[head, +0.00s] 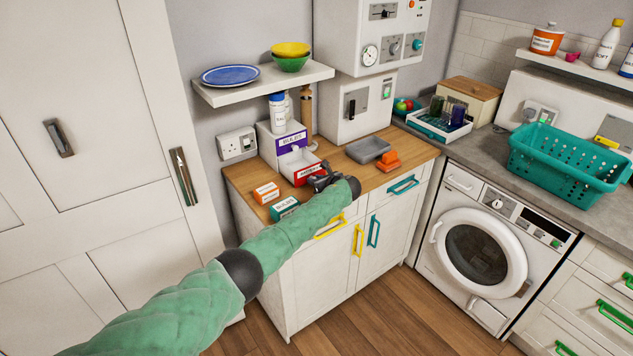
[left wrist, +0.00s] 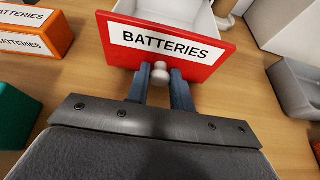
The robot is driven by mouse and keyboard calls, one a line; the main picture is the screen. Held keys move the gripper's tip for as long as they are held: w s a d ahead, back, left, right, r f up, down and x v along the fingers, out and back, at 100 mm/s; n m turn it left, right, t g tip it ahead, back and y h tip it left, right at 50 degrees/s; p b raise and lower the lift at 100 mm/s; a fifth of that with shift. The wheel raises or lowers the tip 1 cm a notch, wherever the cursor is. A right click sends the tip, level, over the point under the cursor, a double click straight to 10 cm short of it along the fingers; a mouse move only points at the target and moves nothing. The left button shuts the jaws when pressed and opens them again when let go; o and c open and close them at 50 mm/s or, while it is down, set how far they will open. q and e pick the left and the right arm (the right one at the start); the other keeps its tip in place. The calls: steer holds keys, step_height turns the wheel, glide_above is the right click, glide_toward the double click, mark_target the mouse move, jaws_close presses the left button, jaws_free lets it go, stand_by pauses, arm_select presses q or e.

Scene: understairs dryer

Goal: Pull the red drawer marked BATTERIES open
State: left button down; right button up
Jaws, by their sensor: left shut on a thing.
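The red drawer marked BATTERIES (left wrist: 205,32) is in front of my gripper in the left wrist view. Its white inside shows behind the red front. In the head view the red drawer (head: 306,172) sticks out from the small white drawer unit (head: 267,144), under a purple drawer (head: 291,142). My left gripper (left wrist: 160,82) is shut on the drawer's white knob (left wrist: 160,72), one finger on each side. In the head view my left gripper (head: 322,181) is at the drawer's front and partly covers it. My right gripper is in neither view.
An orange box (head: 266,193) and a green box (head: 284,208) stand on the wooden worktop left of my gripper. A grey tray (head: 368,150) and an orange object (head: 388,160) lie to the right. A shelf (head: 262,85) with bowls hangs above.

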arm_select(q)
steer(key=c, duration=1.3)
jaws_free()
steer(key=shift+d, duration=0.1)
steer(key=shift+s, duration=0.1)
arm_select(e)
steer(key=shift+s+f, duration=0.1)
arm_select(q)
steer(key=shift+s+d+r, duration=0.15)
steer(key=shift+s+d, duration=0.2)
steer(key=shift+s, duration=0.05)
steer(key=b+v, duration=0.2)
steer(key=v, duration=0.3)
steer(key=shift+s+d, duration=0.1)
steer(key=shift+s, duration=0.05)
steer(key=shift+s+d+r, duration=0.15)
steer(key=shift+s+d, duration=0.05)
steer(key=shift+s, duration=0.05)
steer(key=shift+s+d+r, duration=0.15)
steer(key=shift+s+r, duration=0.1)
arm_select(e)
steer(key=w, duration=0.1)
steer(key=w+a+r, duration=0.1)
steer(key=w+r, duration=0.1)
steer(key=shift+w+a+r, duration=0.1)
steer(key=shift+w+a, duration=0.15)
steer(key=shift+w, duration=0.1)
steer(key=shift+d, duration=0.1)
